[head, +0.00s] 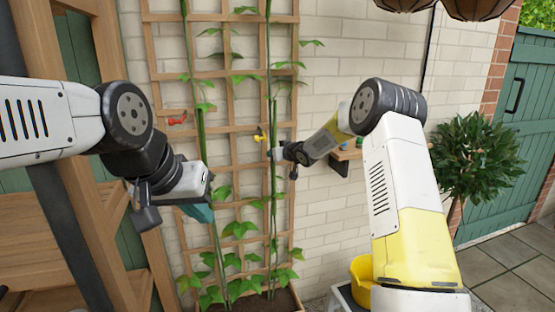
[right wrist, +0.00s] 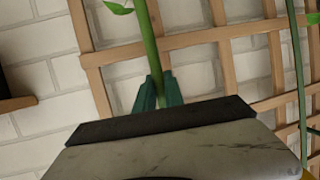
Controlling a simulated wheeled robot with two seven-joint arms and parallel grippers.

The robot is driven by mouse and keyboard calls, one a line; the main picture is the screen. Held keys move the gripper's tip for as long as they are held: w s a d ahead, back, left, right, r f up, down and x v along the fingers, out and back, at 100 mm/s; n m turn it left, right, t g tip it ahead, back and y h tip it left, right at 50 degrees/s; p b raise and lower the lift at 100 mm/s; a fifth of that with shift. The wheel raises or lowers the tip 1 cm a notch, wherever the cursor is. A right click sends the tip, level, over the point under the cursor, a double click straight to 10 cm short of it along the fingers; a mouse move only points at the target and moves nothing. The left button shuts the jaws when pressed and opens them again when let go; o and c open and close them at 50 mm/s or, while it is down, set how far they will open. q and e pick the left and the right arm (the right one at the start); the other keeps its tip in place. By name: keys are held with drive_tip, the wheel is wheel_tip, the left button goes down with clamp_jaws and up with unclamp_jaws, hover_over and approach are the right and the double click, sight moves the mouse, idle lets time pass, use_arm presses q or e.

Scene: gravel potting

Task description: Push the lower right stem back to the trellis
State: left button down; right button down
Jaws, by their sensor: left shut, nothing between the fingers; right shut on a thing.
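The wooden trellis (head: 232,130) stands against the brick wall in the head view. The right green stem (head: 274,215) runs up its right side, with leaves low down. My right gripper (head: 276,155) is at this stem, about mid-height of the view. In the right wrist view, its teal fingers (right wrist: 158,92) are shut on the stem (right wrist: 150,45), which passes in front of a trellis slat (right wrist: 185,38). I cannot tell whether the stem touches the trellis. My left gripper (head: 198,212) is shut and empty, in front of the left stem (head: 218,250).
A red clip (head: 177,119) and a yellow clip (head: 259,138) are on the trellis. A planter (head: 288,300) holds the stem bases. A small wall shelf (head: 345,155), a yellow pot (head: 362,270) and a bush (head: 480,150) are to the right. Wooden shelving (head: 45,215) is at the left.

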drive_tip(key=shift+w+a+g, duration=0.3)
drive_tip(key=shift+w+a, duration=0.05)
drive_tip(key=shift+w, duration=0.15)
drive_tip(key=c, duration=1.4)
unclamp_jaws()
drive_tip(key=shift+w, duration=0.15)
drive_tip(key=shift+c, duration=0.2)
drive_tip(key=shift+d, duration=0.1)
drive_tip(key=v, duration=0.7)
drive_tip(key=shift+s+r, duration=0.2)
drive_tip(key=shift+s, duration=0.15)
